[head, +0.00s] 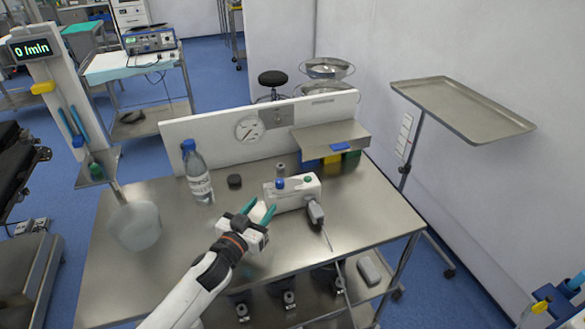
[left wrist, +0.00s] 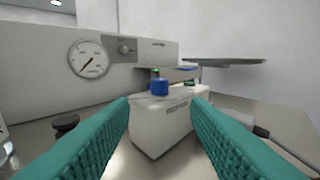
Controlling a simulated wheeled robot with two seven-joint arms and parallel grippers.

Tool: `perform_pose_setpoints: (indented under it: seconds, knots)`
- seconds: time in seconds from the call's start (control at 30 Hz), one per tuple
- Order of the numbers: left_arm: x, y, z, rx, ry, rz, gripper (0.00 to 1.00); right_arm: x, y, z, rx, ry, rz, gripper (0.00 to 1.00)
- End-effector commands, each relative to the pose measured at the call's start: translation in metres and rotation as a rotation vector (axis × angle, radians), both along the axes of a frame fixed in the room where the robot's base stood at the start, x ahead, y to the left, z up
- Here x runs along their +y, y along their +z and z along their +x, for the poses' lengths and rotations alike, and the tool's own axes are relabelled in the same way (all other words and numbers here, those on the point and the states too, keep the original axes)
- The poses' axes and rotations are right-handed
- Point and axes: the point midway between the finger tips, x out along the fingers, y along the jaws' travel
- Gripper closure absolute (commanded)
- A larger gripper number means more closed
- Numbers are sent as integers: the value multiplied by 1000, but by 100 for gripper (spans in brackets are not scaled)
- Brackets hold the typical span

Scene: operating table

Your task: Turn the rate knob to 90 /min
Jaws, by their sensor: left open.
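A white box (head: 292,194) stands on the steel table, with a blue knob (head: 280,183) on its top left and a green button (head: 308,180) at its top right. The blue knob also shows in the left wrist view (left wrist: 159,88), ahead between the fingers. No scale can be read on it. My right gripper is not in view.
A bottle (head: 199,178), a dark round piece (head: 235,181) and a clear bowl (head: 134,226) stand left on the table (head: 330,240). A back panel with a gauge (head: 249,129) rises behind. A shelf (head: 331,136) stands behind the box. The table's right front is mostly clear.

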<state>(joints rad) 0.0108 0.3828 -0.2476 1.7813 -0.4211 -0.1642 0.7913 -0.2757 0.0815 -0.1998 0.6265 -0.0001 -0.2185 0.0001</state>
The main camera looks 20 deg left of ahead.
Motion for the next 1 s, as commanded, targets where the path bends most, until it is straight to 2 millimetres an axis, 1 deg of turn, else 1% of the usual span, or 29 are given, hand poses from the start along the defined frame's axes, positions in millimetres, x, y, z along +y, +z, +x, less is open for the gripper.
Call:
perform_pose_setpoints:
  seconds: [0.03, 0.07, 0.13, 0.17, 0.3, 0.4, 0.43, 0.53, 0.7, 0.73, 0.87, 1.0]
  knots:
    - [0, 0, 2, -1, -2, 0, 57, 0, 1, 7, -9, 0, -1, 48]
    - [-1, 0, 4, -1, -2, 0, 57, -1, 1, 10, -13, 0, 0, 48]
    - [-2, 1, 12, -3, -2, 0, 57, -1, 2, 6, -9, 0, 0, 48]
    - [-3, 1, 16, -3, -2, 0, 57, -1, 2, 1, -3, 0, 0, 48]
    - [-8, 1, 42, -4, -2, -1, 57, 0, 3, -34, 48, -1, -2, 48]
    - [-13, 1, 63, -3, -2, 1, 57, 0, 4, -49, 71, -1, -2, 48]
    - [-13, 0, 68, -2, -1, 0, 57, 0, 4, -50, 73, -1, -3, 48]
    - [-17, 0, 86, -3, -2, 0, 57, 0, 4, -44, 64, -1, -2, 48]
    - [-21, -2, 107, -1, -1, 0, 57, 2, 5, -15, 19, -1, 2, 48]
    - [-22, -2, 109, -2, -2, 0, 57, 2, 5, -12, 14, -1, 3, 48]
    - [-23, -2, 116, -1, -2, 0, 57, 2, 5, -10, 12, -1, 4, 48]
    - [-23, -2, 117, 0, -2, 1, 57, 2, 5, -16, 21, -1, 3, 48]
